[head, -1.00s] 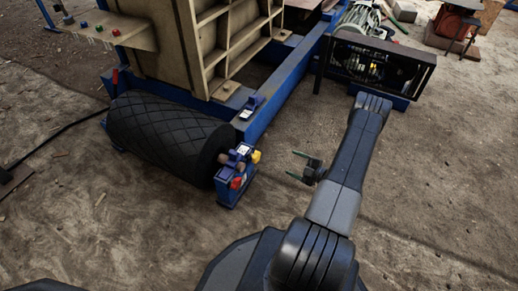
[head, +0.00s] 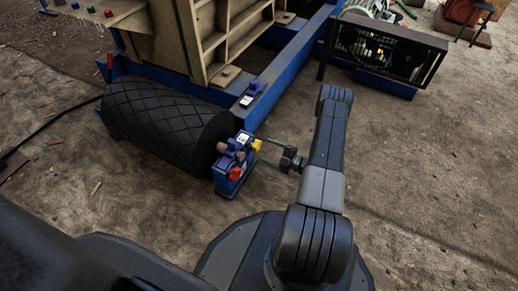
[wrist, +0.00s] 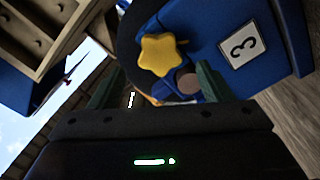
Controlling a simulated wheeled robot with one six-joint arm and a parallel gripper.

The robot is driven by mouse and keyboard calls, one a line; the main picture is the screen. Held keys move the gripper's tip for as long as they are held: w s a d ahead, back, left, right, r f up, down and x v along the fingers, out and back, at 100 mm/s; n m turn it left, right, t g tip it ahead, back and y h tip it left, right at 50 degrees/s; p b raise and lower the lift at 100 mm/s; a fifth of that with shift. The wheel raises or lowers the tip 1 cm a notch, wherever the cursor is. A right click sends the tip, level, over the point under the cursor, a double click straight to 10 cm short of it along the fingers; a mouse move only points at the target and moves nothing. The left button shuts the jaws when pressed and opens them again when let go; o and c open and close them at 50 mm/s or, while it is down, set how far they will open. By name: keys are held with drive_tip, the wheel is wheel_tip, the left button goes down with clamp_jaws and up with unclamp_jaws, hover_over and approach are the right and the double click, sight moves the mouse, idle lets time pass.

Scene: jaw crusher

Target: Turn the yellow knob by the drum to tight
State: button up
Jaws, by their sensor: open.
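The yellow star-shaped knob (wrist: 163,54) sits on a blue bracket at the near end of the black ribbed drum (head: 165,118). In the head view the knob (head: 257,145) is on the right side of the blue bracket (head: 228,178). My gripper (head: 268,151) is open, its fingers pointing left at the knob. In the wrist view my gripper (wrist: 155,88) has one green finger on each side, with the knob ahead of and between them. I cannot tell whether a finger touches it.
A red knob (head: 235,174) is low on the same bracket. The blue frame beam (head: 285,75) runs back from the drum. A caged black unit (head: 385,50) stands at the back right. Open dirt floor lies to the right.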

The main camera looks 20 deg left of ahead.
sight(258, 147)
drive_tip(key=shift+w+a+b, duration=0.15)
drive_tip(key=shift+a+b, duration=0.2)
drive_tip(key=shift+a, duration=1.05)
drive_tip(key=shift+w+a+b, duration=0.1)
drive_tip(key=shift+a+b, duration=0.2)
drive_tip(key=shift+a, duration=1.1)
drive_tip(key=c, duration=1)
